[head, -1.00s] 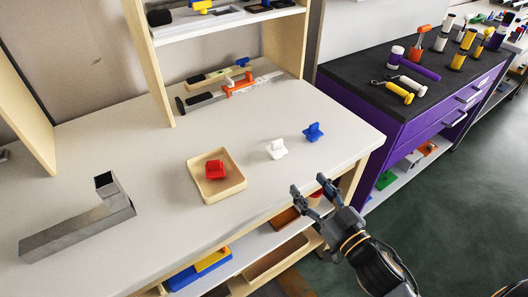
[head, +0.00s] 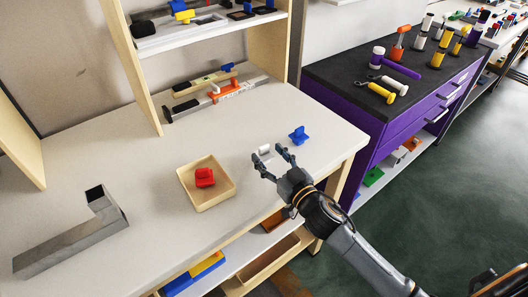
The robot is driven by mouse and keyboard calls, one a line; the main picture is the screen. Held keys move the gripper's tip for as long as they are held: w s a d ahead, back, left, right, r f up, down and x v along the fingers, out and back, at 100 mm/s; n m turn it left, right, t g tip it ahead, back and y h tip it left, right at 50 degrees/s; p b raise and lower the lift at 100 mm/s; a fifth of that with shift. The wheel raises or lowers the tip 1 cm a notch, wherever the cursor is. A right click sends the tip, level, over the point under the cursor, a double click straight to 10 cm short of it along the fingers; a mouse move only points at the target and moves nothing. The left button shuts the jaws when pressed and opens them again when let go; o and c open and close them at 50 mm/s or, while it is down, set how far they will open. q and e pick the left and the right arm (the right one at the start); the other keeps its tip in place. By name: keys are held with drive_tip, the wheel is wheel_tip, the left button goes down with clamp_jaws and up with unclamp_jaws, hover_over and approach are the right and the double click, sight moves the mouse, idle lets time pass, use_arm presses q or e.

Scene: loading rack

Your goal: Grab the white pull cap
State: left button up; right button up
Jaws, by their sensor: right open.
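The white pull cap (head: 264,151) stands on the white tabletop, right of the wooden tray and left of the blue cap. My right gripper (head: 270,158) is open, with its fingers around or just in front of the white cap in the head view. The fingers partly hide the cap, and I cannot tell whether they touch it. My left gripper is not in view.
A red cap (head: 204,177) sits in the shallow wooden tray (head: 228,197). A blue cap (head: 299,134) stands close behind and right of my gripper. A grey metal profile (head: 62,246) lies at left. A purple cabinet (head: 362,118) stands at right.

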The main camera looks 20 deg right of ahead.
drive_tip(key=shift+w+a, duration=0.1)
drive_tip(key=shift+w, duration=0.35)
drive_tip(key=shift+s, duration=0.1)
drive_tip(key=shift+c, duration=0.2)
drive_tip(key=c, duration=1)
drive_tip(key=shift+o, duration=0.2)
drive_tip(key=shift+r, duration=0.1)
